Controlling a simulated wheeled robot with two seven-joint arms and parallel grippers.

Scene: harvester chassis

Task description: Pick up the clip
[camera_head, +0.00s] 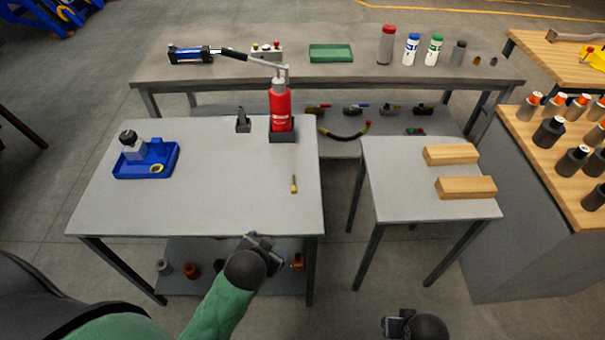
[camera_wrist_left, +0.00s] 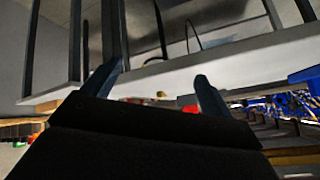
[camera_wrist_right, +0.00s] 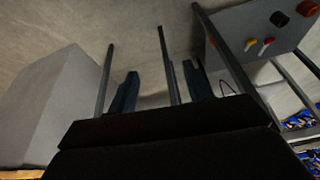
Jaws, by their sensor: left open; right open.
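A small brass-coloured slim piece (camera_head: 293,184), probably the clip, lies alone on the right part of the left grey table (camera_head: 220,205). A small yellowish spot in the left wrist view (camera_wrist_left: 160,94) may be the same piece; I cannot be sure. My left gripper (camera_head: 262,242) is at the table's front edge, nearer to me and left of the piece; its fingers (camera_wrist_left: 160,80) are open and empty. My right gripper (camera_head: 396,326) is low at the bottom of the head view, away from both tables; its fingers (camera_wrist_right: 160,73) are open and empty.
A blue tray (camera_head: 172,172) with a ring and a dark-capped bottle sits on the table's left. A red bottle jack (camera_head: 280,110) and a small dark stand (camera_head: 243,122) are at its back. Wooden blocks (camera_head: 466,187) lie on the right table. The middle is clear.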

